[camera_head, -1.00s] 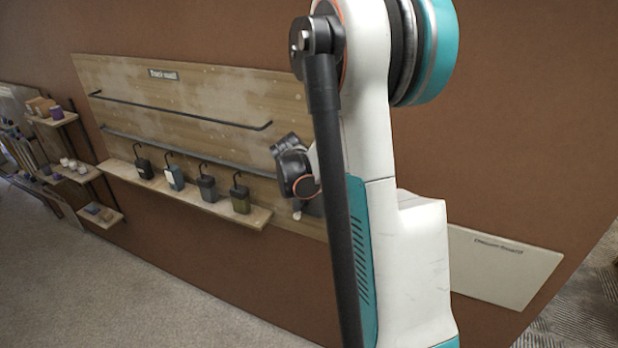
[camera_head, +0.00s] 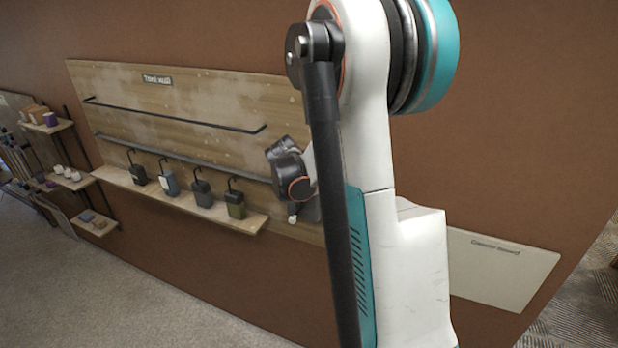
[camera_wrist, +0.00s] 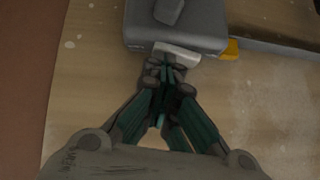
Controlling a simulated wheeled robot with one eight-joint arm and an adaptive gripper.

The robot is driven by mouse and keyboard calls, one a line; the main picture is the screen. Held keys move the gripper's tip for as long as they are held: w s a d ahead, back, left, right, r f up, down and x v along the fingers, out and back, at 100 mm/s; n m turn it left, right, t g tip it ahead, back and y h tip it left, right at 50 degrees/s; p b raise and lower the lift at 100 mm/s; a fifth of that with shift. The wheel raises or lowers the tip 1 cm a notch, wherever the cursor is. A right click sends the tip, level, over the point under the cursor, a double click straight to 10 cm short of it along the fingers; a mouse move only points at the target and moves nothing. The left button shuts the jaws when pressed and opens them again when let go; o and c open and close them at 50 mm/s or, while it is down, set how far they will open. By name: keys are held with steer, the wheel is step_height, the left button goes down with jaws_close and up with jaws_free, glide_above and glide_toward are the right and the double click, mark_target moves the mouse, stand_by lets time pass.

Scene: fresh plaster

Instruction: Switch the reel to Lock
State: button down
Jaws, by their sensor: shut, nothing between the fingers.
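In the wrist view a grey box-like unit (camera_wrist: 190,28), which may be the reel, sits against the wooden board at the top. A pale bar (camera_wrist: 178,54) runs along its lower edge and a yellow tab (camera_wrist: 231,49) sticks out at its right. My gripper (camera_wrist: 168,72) is shut and empty, with its fingertips just below the pale bar; I cannot tell if they touch it. No Lock marking is readable. In the head view my arm hides the gripper; a dark piece shows beside my wrist at the board's right part.
The wooden board (camera_head: 200,90) on the brown wall carries two dark rails (camera_head: 180,116). Below, a ledge (camera_head: 250,222) holds several hooked boxes (camera_head: 202,192). Small shelves (camera_head: 60,183) stand at the left. A pale board (camera_head: 490,270) is at the right. The floor (camera_head: 130,300) at front left is clear.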

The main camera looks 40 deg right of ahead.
steer(key=shift+w+a+f, duration=0.2)
steer(key=shift+a, duration=0.15)
steer(key=shift+a+r, duration=0.35)
steer(key=shift+r, duration=0.05)
steer(key=v, duration=1.1)
steer(key=shift+s+d+r, duration=0.15)
steer(key=shift+s+d, duration=0.2)
steer(key=shift+s, duration=0.05)
